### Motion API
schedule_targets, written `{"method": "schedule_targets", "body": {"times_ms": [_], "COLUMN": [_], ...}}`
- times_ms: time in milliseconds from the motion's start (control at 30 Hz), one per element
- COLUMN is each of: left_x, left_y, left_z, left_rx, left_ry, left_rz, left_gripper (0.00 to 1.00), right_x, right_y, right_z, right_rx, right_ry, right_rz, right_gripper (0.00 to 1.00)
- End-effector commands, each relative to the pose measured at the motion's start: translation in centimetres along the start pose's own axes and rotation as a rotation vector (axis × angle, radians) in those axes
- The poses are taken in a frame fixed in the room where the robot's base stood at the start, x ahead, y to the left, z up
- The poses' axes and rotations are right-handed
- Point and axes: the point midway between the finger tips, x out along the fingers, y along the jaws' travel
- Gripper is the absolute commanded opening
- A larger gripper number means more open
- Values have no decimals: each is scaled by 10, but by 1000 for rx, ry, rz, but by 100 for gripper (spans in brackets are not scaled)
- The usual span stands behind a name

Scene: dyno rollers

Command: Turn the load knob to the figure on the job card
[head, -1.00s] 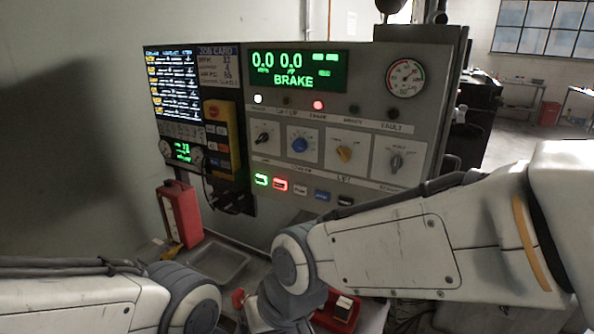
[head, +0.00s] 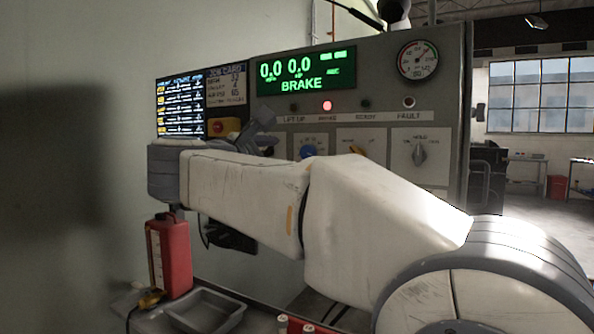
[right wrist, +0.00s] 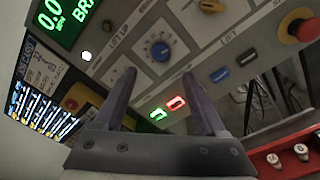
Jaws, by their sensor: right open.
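A blue knob (head: 308,151) with a dial scale sits on the panel, partly hidden by my right arm; the right wrist view shows it whole (right wrist: 160,50). A yellow knob (head: 357,150) and a grey knob (head: 419,153) are to its right. The labels are too small to tell surely which is the load knob. The job card (head: 226,85) is beside the screen at upper left; its figures are blurred. My right gripper (right wrist: 157,76) is open and empty, facing the panel, with the blue knob beyond its fingertips. My left gripper is out of view.
The green display (head: 305,72) reads 0.0, 0.0 and BRAKE, with a red lamp (head: 327,106) below. A red emergency button (right wrist: 303,25) and lit green and red buttons (right wrist: 170,107) are near the gripper. A red can (head: 172,255) and grey tray (head: 208,310) stand below.

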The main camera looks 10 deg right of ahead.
Motion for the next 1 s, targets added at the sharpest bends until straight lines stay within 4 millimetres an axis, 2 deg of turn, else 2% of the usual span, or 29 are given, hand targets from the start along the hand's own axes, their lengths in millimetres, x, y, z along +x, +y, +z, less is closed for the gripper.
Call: {"method": "schedule_targets", "body": {"times_ms": [167, 400, 600, 800, 1000], "left_x": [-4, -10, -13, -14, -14], "left_y": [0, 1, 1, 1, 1], "left_z": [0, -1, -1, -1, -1], "left_rx": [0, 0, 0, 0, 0], "left_ry": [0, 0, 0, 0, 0], "left_rz": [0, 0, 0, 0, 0], "left_gripper": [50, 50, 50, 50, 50], "right_x": [21, 67, 94, 103, 103], "right_y": [-1, -1, -1, -1, -1], "right_z": [3, 3, 2, 2, 2], "right_rx": [11, 7, 6, 7, 7], "right_ry": [-5, -6, -4, -3, -2], "right_rz": [-10, -9, -7, -5, -4], "right_gripper": [73, 73, 73, 73, 73]}}
